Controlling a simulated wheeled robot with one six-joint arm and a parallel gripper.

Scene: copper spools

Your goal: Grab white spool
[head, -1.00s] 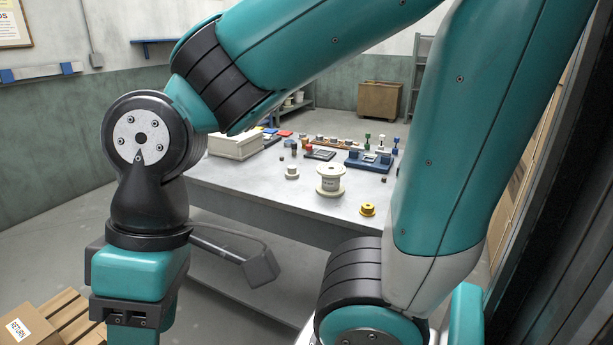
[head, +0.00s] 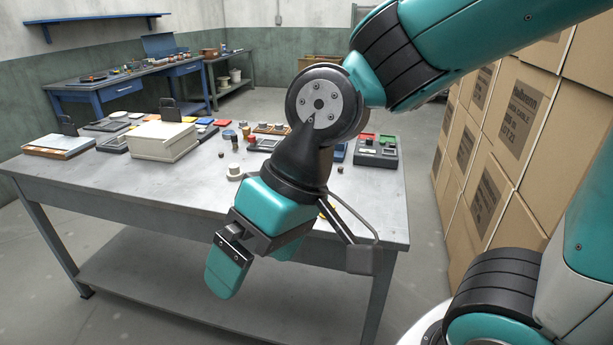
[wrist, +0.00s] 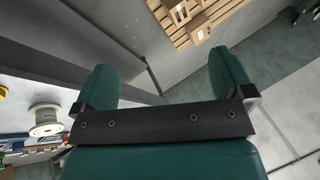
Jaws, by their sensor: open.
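The white spool (wrist: 46,129) shows at the left edge of the wrist view, standing on the table with its flange up. In the head view it is hidden behind my arm. My gripper (head: 255,272) is open and empty, with its fingers pointing down in front of the table's front edge. In the wrist view the two teal fingers of my gripper (wrist: 163,72) are spread wide, with floor between and beyond them. The spool is apart from the gripper, off to the left of the left finger.
A beige box (head: 163,142) and several trays lie along the back. A yellow piece (wrist: 3,92) is near the spool. Stacked cartons (head: 490,195) stand at the right. A pallet (wrist: 196,22) lies on the floor.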

